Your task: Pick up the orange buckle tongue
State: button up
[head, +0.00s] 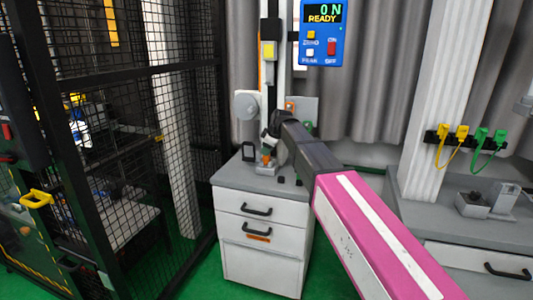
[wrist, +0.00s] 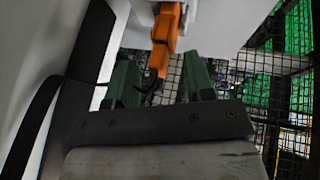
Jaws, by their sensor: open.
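An orange part (wrist: 172,30), which looks like the buckle tongue, shows at the top of the wrist view with a dark hooked piece below it. In the head view a small orange piece (head: 266,159) sits low on the test stand, above its grey base; I cannot tell for certain that it is the same part. My gripper (wrist: 160,72) is open, its two green fingers apart, with the orange part beyond and between them. In the head view my gripper (head: 268,141) is at the stand, small and partly hidden by my arm. I cannot tell whether it touches the orange part.
The stand is on a grey-topped drawer cabinet (head: 262,220). A blue force display (head: 322,35) reads 0 N and READY. A black mesh cage (head: 120,110) stands at the left. A grey bench (head: 470,225) with metal blocks and a white pillar (head: 445,90) are at the right.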

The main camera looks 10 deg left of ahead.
jog(key=shift+c, duration=0.4)
grip_shut()
jog(key=shift+r, duration=0.15)
